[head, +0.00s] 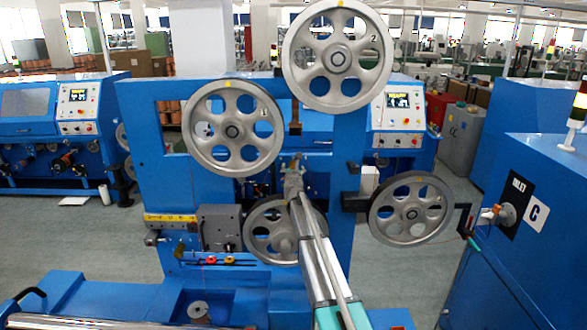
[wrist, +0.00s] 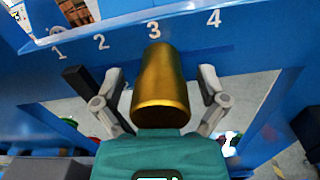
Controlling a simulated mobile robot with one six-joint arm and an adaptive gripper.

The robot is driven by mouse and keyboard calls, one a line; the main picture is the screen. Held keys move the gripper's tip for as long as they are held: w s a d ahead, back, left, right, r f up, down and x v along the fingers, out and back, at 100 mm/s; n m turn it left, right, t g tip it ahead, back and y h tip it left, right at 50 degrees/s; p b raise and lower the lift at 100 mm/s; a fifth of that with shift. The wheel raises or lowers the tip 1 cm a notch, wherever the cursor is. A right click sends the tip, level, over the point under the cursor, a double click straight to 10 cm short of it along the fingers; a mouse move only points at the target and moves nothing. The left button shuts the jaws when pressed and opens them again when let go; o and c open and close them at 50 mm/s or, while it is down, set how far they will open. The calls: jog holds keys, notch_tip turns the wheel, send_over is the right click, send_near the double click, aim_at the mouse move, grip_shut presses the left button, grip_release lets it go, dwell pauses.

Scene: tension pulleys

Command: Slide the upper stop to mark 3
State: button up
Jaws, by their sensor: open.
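A brass-coloured cylinder, which looks like the upper stop (wrist: 160,85), fills the middle of the wrist view. Its far end lies just below the white mark 3 (wrist: 153,28) on a blue panel, roughly in line with it. My gripper (wrist: 160,73) is open, with one grey finger on each side of the cylinder and a visible gap to both. In the head view my gripper (head: 292,168) is at the blue machine frame between the wheels. A narrow brown upright piece (head: 295,112) shows above it; I cannot tell whether it is the stop.
White marks 1 (wrist: 58,53), 2 (wrist: 101,41) and 4 (wrist: 214,18) flank mark 3. Large spoked pulleys surround my arm: upper left (head: 207,129), top (head: 310,60), lower (head: 268,241) and right (head: 385,211). A blue cabinet (head: 545,190) stands at right.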

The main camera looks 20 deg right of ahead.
jog(key=v, duration=1.1)
jog(key=shift+s, duration=0.25)
dwell(0.4)
jog(key=s+a+f+n+g+y+b, duration=0.75)
jog(key=s+a+f+n, duration=0.75)
jog(key=n, duration=0.9)
jog(key=s+d+f+n+g+h+b, duration=0.1)
jog(key=s+f+n+g+b, duration=0.3)
jog(key=s+f+n, duration=0.4)
jog(key=s+d+f+n+g+h+b, duration=0.2)
jog(key=s+f+n+g, duration=0.4)
jog(key=s, duration=1.2)
notch_tip(320, 180, down, 5)
jog(key=d+n+b, duration=0.1)
jog(key=n, duration=0.1)
jog(key=shift+s+d+n+b, duration=0.15)
jog(key=shift+d+n+b, duration=0.15)
jog(key=shift+b, duration=0.05)
